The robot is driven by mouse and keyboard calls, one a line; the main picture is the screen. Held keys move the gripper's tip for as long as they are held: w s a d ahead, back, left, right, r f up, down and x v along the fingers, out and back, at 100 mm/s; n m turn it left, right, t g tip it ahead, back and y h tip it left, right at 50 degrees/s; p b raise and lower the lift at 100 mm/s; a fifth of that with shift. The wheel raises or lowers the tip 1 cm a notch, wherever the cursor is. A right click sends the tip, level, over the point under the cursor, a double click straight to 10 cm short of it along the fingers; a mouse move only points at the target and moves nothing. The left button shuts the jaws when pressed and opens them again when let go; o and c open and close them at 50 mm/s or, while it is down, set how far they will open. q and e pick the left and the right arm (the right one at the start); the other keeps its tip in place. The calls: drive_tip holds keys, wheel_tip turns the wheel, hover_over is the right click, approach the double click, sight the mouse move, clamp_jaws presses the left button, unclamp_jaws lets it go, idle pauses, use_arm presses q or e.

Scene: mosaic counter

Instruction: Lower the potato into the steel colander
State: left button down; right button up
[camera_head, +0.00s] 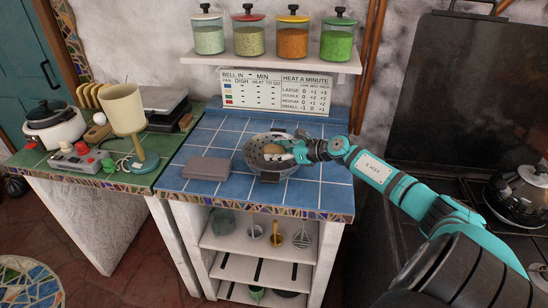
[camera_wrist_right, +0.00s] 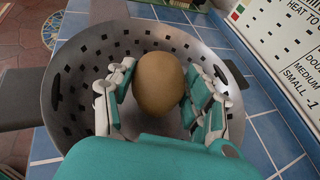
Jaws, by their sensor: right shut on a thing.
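The steel colander (camera_head: 254,164) stands on the blue tiled counter in the head view. Its perforated wall (camera_wrist_right: 75,75) fills much of the right wrist view. The potato (camera_head: 272,149) is brown and oval. In the right wrist view the potato (camera_wrist_right: 160,84) sits between the two fingers of my right gripper (camera_wrist_right: 160,98), which is shut on it. The gripper (camera_head: 282,154) reaches in from the right over the colander, with the potato within its rim as seen from above. Whether the potato touches the bottom is hidden. My left gripper is not in view.
A grey flat block (camera_head: 206,168) lies left of the colander on the blue tiles (camera_head: 315,195). A lamp (camera_head: 125,112) and a white cooker (camera_head: 53,125) stand on the green counter. A sign board (camera_head: 278,91) leans behind the colander. A black stove with a kettle (camera_head: 525,190) is at right.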

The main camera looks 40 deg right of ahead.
drive_tip(key=o, duration=1.3)
drive_tip(key=shift+f, duration=0.1)
wheel_tip(320, 180, up, 10)
drive_tip(key=shift+r, duration=0.1)
